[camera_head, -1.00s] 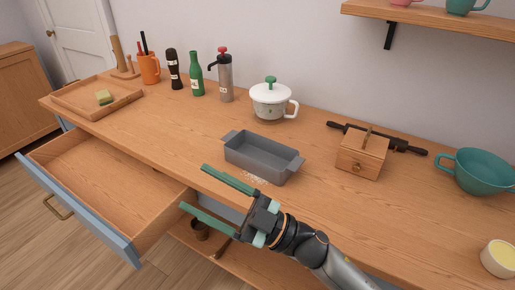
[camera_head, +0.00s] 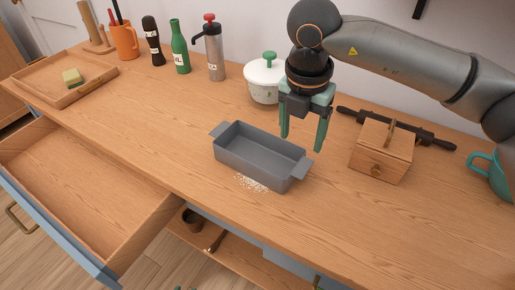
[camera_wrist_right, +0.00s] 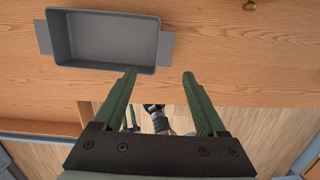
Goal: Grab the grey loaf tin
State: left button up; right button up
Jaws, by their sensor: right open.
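The grey loaf tin (camera_head: 258,165) stands upright and empty on the wooden counter, with a flat handle at each end. My right gripper (camera_head: 301,143) points down, open and empty, over the back right end of the tin. In the right wrist view the tin (camera_wrist_right: 100,60) lies up and left of the right gripper (camera_wrist_right: 160,73), and one fingertip shows close to its corner. I cannot tell whether they touch.
White crumbs (camera_head: 251,183) lie in front of the tin. A lidded white pot (camera_head: 263,80) stands behind it, and a wooden box (camera_head: 380,155) and dark rolling pin (camera_head: 430,138) are to the right. An open drawer (camera_head: 75,185) juts out front left. Counter left of the tin is clear.

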send_over(302, 167)
jog(key=f, duration=0.6)
jog(key=shift+s+a+f+p, duration=0.15)
jog(key=shift+a+f+p, duration=0.1)
jog(key=shift+p, duration=0.1)
jog(key=shift+d+f+p, duration=0.2)
jog(key=shift+f+p, duration=0.1)
jog(key=shift+f, duration=1.05)
jog(key=shift+d+f+p, duration=0.15)
jog(key=shift+f+p, duration=0.1)
jog(key=shift+f, duration=1.1)
grip_shut()
